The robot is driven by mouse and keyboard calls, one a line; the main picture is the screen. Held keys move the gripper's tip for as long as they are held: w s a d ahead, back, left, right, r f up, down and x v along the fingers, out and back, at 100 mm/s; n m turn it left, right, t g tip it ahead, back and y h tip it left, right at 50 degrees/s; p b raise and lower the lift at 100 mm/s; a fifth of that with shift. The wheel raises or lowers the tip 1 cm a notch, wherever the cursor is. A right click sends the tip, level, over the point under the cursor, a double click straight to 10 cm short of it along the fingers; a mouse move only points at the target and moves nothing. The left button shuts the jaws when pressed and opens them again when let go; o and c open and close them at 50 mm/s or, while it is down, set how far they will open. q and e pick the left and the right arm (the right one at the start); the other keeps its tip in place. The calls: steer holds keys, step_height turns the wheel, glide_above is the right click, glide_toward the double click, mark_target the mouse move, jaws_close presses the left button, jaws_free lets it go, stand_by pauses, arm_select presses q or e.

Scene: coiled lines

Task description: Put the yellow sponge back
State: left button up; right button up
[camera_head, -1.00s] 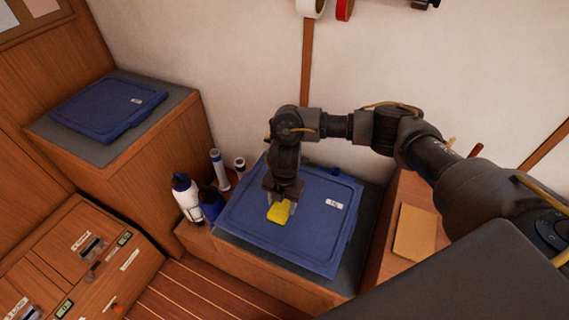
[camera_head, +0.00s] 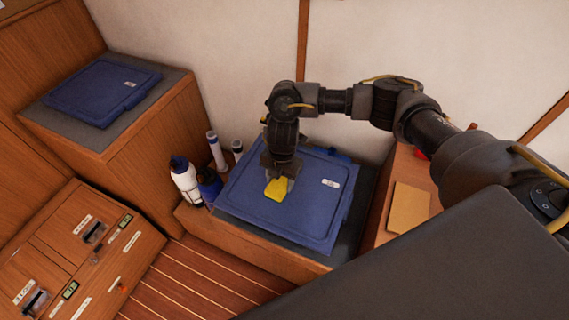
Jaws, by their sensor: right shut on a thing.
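The yellow sponge (camera_head: 276,189) is held at the tips of my right gripper (camera_head: 278,178), over the middle of the blue lid with a white label (camera_head: 252,222). My right gripper is shut on the sponge and points down. I cannot tell whether the sponge touches the lid. My left gripper is not in view.
White and blue bottles (camera_head: 186,180) and a pale tube (camera_head: 216,150) stand left of the lid. Another blue lid (camera_head: 103,90) lies on the higher box at left. A tan pad (camera_head: 409,208) lies on the wooden top at right. Drawers (camera_head: 85,240) are at lower left.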

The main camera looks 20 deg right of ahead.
steer(key=m, duration=0.2)
steer(key=d+m+b, duration=0.1)
steer(key=shift+s+f, duration=0.1)
steer(key=shift+s, duration=0.15)
steer(key=s+d+m+t+b, duration=0.2)
steer(key=s+m, duration=0.4)
steer(key=m, duration=1)
steer(key=shift+s+d+m+h+b, duration=0.3)
steer(key=shift+s+d+m+b, duration=0.1)
steer(key=shift+d+b, duration=0.3)
